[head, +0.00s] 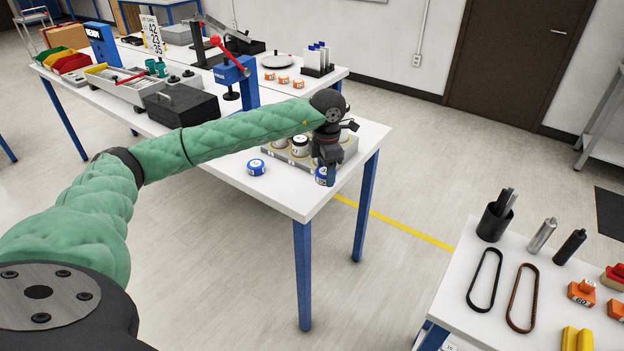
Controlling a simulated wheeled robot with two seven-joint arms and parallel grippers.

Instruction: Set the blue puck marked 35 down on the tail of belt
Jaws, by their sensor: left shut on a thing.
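My left gripper (327,172) points down at the right end of the long white table and is shut on a blue and white puck (320,178). The fingers partly cover this puck, and its number is too small to read. I cannot tell whether it touches the table. Another blue puck (256,167) lies on the tabletop to the left, its mark unreadable. A grey tray (300,163) with several round pieces stands behind the gripper, partly hidden by my arm. A long low grey unit (122,86) stands farther left; I cannot tell if it is the belt. My right gripper is not in view.
A black box (180,108) and a blue post press (236,80) stand behind my arm. Several orange pucks (284,80) lie farther back. A number card (152,35) stands at the back left. A second table (470,330) at lower right holds loops and tools.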

